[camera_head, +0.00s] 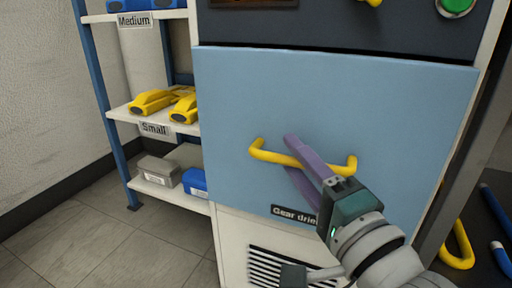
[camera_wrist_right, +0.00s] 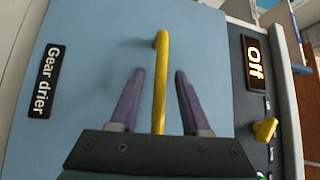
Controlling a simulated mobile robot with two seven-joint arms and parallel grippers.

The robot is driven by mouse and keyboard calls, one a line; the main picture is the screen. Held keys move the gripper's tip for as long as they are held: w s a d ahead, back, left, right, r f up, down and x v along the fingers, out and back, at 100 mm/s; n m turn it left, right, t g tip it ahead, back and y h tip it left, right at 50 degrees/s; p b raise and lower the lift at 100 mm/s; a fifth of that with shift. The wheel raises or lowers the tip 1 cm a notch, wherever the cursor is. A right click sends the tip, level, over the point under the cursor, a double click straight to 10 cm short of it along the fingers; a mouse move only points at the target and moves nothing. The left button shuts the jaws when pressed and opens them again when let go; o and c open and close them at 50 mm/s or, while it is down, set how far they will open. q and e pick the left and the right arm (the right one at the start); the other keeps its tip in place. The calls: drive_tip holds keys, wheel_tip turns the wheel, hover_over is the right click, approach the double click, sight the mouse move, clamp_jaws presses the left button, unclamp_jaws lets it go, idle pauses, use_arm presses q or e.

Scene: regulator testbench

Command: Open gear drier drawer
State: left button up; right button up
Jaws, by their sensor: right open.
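The gear drier drawer has a light blue front (camera_head: 330,100) with a "Gear drier" label (camera_head: 293,214) below its handle. The front looks closed or nearly so against the cabinet. Its yellow bar handle (camera_head: 268,155) runs across the front. My right gripper (camera_head: 290,155) is open, with one purple finger above the bar and the other below it. In the right wrist view the handle (camera_wrist_right: 160,85) passes between the two fingers (camera_wrist_right: 159,73), with a visible gap on each side. My left gripper is not in view.
A dark panel above the drawer has a green button (camera_head: 455,5), a yellow knob (camera_head: 370,2) and a display (camera_wrist_right: 253,62) reading "Off". A shelf rack (camera_head: 112,110) with yellow parts and boxes stands at left. A vent (camera_head: 265,268) is below. Floor at left is clear.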

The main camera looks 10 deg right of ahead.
clamp_jaws()
idle(1.3)
